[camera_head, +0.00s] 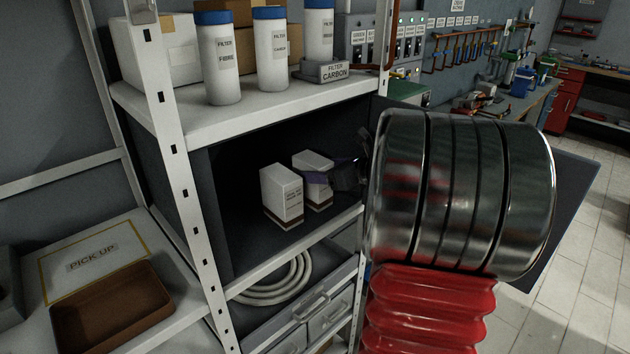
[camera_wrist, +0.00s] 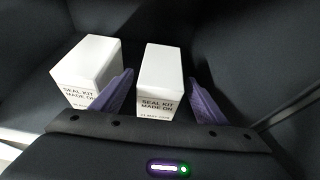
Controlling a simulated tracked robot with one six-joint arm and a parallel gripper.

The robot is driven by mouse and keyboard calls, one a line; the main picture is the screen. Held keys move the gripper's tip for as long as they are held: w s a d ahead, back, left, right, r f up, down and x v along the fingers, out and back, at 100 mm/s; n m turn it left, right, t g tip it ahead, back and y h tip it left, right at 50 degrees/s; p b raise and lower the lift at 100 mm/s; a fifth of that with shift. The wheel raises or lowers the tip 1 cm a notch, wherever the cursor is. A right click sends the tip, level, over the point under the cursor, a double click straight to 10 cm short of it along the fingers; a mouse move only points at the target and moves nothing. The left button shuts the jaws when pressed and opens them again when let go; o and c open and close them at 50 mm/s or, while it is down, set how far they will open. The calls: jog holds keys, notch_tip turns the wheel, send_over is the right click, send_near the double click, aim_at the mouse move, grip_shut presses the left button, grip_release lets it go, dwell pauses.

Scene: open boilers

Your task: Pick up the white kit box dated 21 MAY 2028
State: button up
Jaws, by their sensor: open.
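Two white kit boxes stand upright side by side in the dark cabinet bay. In the wrist view the right box (camera_wrist: 161,80) reads "SEAL KIT MADE ON"; its date line is tiny, perhaps 21 MAY 2028. The left box (camera_wrist: 90,72) has the same wording, its date partly covered by a finger and too small to read surely. My gripper (camera_wrist: 160,88) is open, its purple fingers on either side of the right box. In the head view my gripper (camera_head: 322,180) is at the rear box (camera_head: 312,161); the nearer box (camera_head: 282,195) stands left of it.
The cabinet's walls and shelf enclose the boxes closely. Above is a shelf (camera_head: 215,125) with filter bottles (camera_head: 222,60). A coiled hose (camera_head: 275,285) lies below. At lower left, a brown tray (camera_head: 112,308) sits by a "PICK UP" sign (camera_head: 92,257). An open door panel (camera_head: 570,200) is at right.

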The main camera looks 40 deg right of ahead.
jog(key=shift+x, duration=1.55)
jog(key=shift+c, duration=0.3)
jog(key=c, duration=1.2)
